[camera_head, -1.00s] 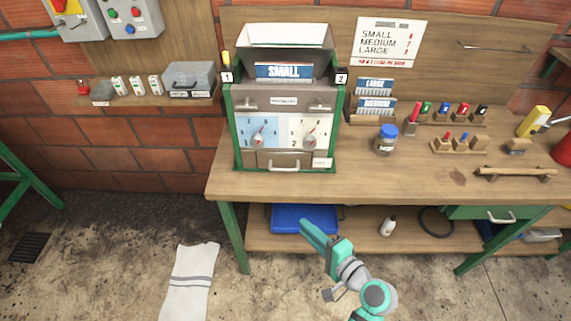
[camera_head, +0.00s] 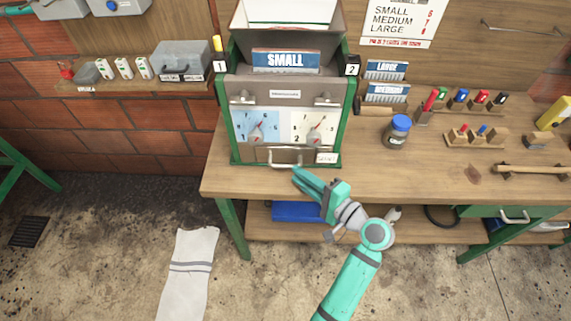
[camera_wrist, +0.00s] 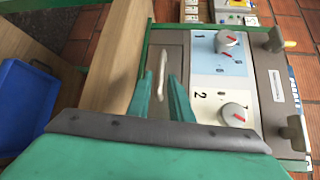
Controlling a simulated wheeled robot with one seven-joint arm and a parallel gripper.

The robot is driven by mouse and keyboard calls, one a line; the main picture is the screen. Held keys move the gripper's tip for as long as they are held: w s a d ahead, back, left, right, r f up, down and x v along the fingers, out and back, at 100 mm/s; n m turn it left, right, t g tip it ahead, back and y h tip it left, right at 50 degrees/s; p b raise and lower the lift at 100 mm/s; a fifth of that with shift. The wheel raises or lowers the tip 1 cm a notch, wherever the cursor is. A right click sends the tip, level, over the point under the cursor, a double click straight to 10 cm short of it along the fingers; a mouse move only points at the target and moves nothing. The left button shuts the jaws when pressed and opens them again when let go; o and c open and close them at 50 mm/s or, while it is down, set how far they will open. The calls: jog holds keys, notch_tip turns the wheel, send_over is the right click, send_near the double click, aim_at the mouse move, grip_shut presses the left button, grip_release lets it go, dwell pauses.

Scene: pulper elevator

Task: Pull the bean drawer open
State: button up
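The bean drawer is the grey front (camera_head: 258,157) low on the green-framed machine, with a pale bar handle (camera_head: 288,165). It looks closed. My gripper (camera_head: 299,173) is just in front of the drawer, its tips close to the right end of the handle. In the wrist view my gripper (camera_wrist: 157,80) is open, its two teal fingers apart. The handle (camera_wrist: 162,75) shows between and beyond the fingertips, against the drawer front (camera_wrist: 174,50). I cannot tell whether a finger touches it.
Two dials, 1 (camera_head: 257,130) and 2 (camera_head: 314,130), sit above the drawer. A blue-lidded jar (camera_head: 397,132) stands to the right on the wooden bench (camera_head: 360,180). A blue tray (camera_head: 295,212) is on the lower shelf. The bench front edge is below my gripper.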

aim_at(286, 165)
jog(key=x, duration=0.6)
jog(key=shift+w+a, duration=0.15)
jog(key=shift+a, duration=0.05)
grip_shut()
